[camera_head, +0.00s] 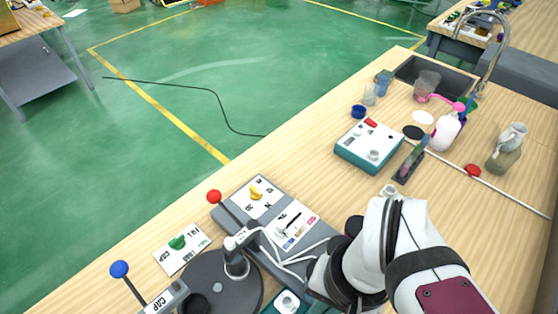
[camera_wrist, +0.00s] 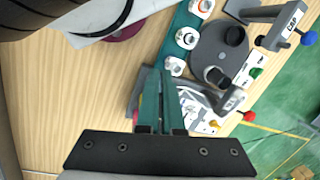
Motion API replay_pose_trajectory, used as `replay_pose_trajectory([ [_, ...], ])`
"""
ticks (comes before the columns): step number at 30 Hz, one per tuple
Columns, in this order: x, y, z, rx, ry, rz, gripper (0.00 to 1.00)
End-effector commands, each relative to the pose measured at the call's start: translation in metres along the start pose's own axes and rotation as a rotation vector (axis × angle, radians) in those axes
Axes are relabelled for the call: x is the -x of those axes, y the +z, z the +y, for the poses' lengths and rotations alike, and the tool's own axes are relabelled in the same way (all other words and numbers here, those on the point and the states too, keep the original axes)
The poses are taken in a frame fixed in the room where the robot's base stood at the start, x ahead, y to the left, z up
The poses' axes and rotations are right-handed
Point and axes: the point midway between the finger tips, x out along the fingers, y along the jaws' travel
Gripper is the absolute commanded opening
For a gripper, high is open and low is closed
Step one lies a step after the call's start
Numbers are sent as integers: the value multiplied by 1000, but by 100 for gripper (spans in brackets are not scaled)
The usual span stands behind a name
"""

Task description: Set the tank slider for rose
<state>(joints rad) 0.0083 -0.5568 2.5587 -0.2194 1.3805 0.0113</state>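A grey control box (camera_head: 262,229) lies along the bench in the head view. One white label card (camera_head: 292,226) on it carries a black slider-like bar and small coloured marks; another carries a yellow knob (camera_head: 257,192). In the wrist view part of the box's white card (camera_wrist: 197,108) shows just right of my gripper (camera_wrist: 158,72). The teal fingers lie close together and look shut, with nothing visible between them. They partly cover the box, so contact is unclear. The rose mark is too small to read. In the head view my arm hides the gripper.
A round dark base (camera_head: 225,285) with a cup holder stands beside the box. Red-ball (camera_head: 214,196) and blue-ball (camera_head: 119,269) levers stick up nearby. A teal-sided box (camera_head: 368,147), bottles and a sink (camera_head: 434,76) are farther back.

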Motion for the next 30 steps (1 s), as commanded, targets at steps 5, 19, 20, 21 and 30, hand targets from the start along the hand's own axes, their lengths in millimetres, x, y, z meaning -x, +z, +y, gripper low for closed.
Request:
replay_pose_trajectory([
  [5, 23, -62, -41, 269, 51, 8, 38],
  [19, -18, -189, -148, 877, 165, 24, 61],
  [20, -26, -190, -147, 877, 165, 24, 61],
  [21, -38, -191, -145, 876, 165, 23, 61],
  [30, -121, -198, -134, 872, 165, 24, 61],
])
